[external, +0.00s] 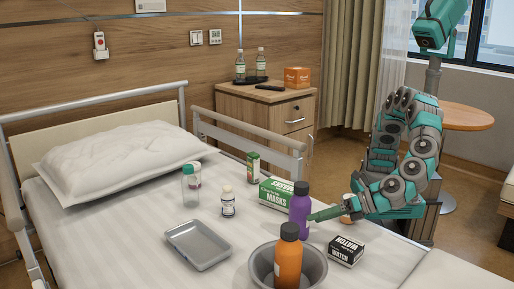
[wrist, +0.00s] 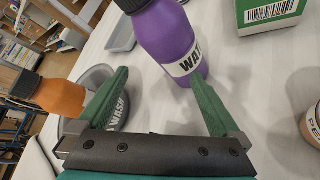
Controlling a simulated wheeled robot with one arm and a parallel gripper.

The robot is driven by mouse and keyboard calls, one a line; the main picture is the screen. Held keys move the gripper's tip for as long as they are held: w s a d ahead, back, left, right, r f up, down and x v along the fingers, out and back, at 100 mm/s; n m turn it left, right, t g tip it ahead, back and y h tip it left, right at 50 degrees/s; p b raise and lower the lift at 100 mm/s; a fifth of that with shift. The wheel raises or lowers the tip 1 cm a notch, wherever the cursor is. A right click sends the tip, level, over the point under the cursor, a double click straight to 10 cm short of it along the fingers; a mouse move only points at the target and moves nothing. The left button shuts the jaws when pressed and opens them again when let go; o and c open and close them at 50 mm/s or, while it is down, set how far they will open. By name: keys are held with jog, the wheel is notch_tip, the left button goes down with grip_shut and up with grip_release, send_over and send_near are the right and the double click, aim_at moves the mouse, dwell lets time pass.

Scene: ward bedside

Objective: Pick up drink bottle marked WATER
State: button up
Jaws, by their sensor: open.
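The purple bottle (external: 299,214) with a dark cap stands upright on the bed. In the wrist view the purple bottle (wrist: 160,32) shows a white label with the letters "WAT"; the rest of the label is turned away. My gripper (wrist: 160,78) is open, with its green fingers pointing toward the bottle. The bottle's lower part is at the opening between the fingertips, closer to the right finger. I cannot tell whether that finger touches it. In the external view my gripper (external: 318,214) is at the bottle's right side.
An orange bottle (external: 289,263) is at the grey wash basin (external: 257,268), close by. A green masks box (external: 277,192) is behind the purple bottle and a black "WATCH" box (external: 346,250) is to the right. A metal tray (external: 182,236) lies left. Small bottles stand farther back.

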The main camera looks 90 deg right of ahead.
jog(key=w+d+r+n+t, duration=0.1)
jog(key=w+d+n+t, duration=0.3)
jog(key=w+n, duration=0.4)
jog(key=shift+w+t+p, duration=0.4)
jog(key=shift+t, duration=0.2)
jog(key=shift+c, duration=0.4)
jog(key=shift+r, duration=0.1)
jog(key=c, duration=1.5)
